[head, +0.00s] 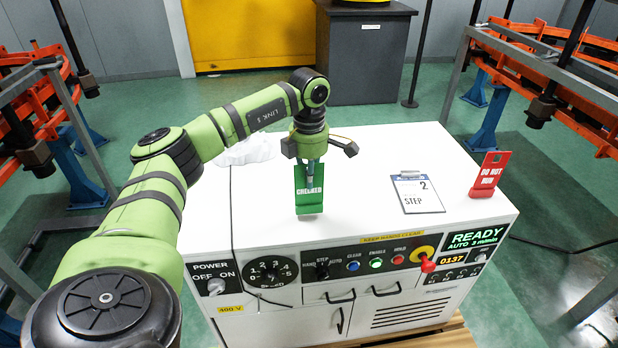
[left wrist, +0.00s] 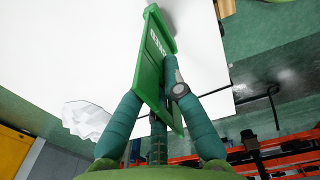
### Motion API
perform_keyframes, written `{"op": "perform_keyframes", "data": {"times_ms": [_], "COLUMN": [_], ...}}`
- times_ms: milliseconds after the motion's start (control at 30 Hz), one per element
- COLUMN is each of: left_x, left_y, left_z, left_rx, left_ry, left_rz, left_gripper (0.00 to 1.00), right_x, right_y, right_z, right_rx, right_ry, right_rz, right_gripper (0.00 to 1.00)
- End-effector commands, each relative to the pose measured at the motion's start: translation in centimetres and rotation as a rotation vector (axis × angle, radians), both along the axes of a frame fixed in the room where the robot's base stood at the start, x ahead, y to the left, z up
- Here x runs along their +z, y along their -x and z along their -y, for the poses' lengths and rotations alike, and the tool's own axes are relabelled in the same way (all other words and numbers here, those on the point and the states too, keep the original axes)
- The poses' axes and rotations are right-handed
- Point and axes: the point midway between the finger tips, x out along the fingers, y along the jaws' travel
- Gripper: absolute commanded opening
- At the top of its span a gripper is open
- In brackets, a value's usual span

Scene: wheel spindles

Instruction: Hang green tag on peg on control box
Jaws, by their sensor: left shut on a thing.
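The green tag (head: 309,198), lettered CHECKED, is upright over the white top of the control box (head: 365,160). My left gripper (head: 312,163) is shut on the tag's upper part from above. I cannot tell whether the tag's lower lip touches the box top. I cannot make out a free peg for the tag. My right gripper is not in view.
A red DO NOT RUN tag (head: 489,175) stands at the box's right edge. Crumpled white cloth or paper (head: 247,150) lies behind my left arm. The box top around the clipboard is clear.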

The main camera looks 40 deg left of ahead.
Motion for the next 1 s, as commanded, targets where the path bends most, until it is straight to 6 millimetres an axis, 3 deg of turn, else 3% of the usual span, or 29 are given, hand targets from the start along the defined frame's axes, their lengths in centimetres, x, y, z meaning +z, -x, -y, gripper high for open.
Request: {"op": "perform_keyframes", "data": {"times_ms": [67,500,600,1000], "left_x": [-0.4,-1.5,-1.5,-1.7], "left_y": [0.1,0.0,0.0,0.0], "left_z": [0.0,0.0,0.0,0.0], "left_rx": [0.001,0.0,0.0,0.0], "left_ry": [0.0,0.0,0.0,0.0], "left_rz": [-0.004,0.0,0.0,0.001], "left_gripper": [0.0,0.0,0.32,0.32], "right_x": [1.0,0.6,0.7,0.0], "right_y": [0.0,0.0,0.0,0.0], "right_z": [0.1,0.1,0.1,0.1], "right_rx": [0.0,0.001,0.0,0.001], "right_ry": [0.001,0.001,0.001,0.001], "right_rz": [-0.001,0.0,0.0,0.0], "right_gripper": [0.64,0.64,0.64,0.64]}}
